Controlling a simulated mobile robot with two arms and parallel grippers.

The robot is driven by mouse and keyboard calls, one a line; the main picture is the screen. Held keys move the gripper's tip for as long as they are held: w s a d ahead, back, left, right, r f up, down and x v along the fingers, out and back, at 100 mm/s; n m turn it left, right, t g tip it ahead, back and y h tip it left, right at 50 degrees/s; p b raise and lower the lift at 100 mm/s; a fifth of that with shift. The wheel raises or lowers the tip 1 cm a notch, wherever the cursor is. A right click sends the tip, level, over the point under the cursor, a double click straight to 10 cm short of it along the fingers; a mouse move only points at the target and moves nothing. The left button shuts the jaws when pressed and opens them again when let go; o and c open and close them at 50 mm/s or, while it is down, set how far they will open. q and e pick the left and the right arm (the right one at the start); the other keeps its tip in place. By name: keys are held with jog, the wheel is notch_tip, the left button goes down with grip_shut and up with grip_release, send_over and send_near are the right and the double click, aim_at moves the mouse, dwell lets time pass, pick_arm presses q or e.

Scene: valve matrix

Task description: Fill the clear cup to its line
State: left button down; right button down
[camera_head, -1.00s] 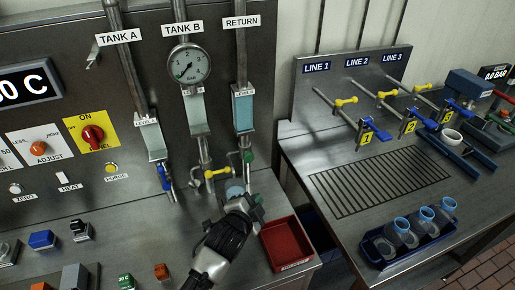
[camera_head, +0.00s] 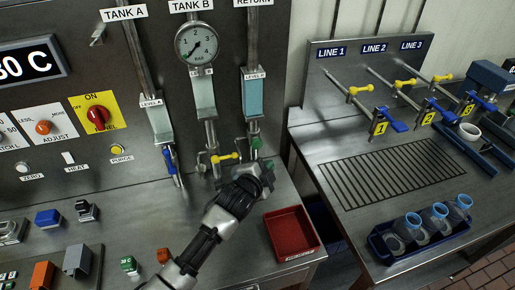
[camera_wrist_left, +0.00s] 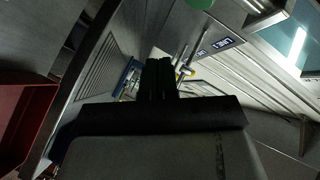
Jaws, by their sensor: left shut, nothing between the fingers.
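Three clear cups with blue rims (camera_head: 407,228) (camera_head: 435,215) (camera_head: 459,205) stand in a dark blue tray (camera_head: 385,256) on the right bench. My left gripper (camera_head: 258,174) is shut and empty, in front of the pipes below the RETURN sight tube (camera_head: 255,96). A green knob (camera_head: 256,142) is just above it, and a yellow valve handle (camera_head: 224,157) is to its left. The gripper hides what is directly behind it. In the left wrist view the black fingers (camera_wrist_left: 160,78) are together. My right gripper is out of view.
A red bin (camera_head: 268,232) lies right of my left forearm. Three numbered taps with yellow and blue handles (camera_head: 395,126) hang over a drain grate (camera_head: 375,180). A gauge (camera_head: 196,44) and blue TANK A lever (camera_head: 171,161) are left of the gripper. A gap separates the benches.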

aim_at(257, 144)
pick_arm(q)
jog(key=shift+w+a+b, duration=0.25)
jog(key=shift+w+b, duration=0.05)
jog(key=shift+w, duration=0.55)
jog(key=shift+w+a+b, duration=0.25)
jog(key=shift+w, duration=0.55)
jog(key=shift+w+a+b, duration=0.25)
jog(key=shift+w+b, duration=0.05)
jog(key=shift+w, duration=0.55)
jog(key=shift+w+a, duration=0.15)
jog(key=shift+w, duration=0.25)
dwell(0.4)
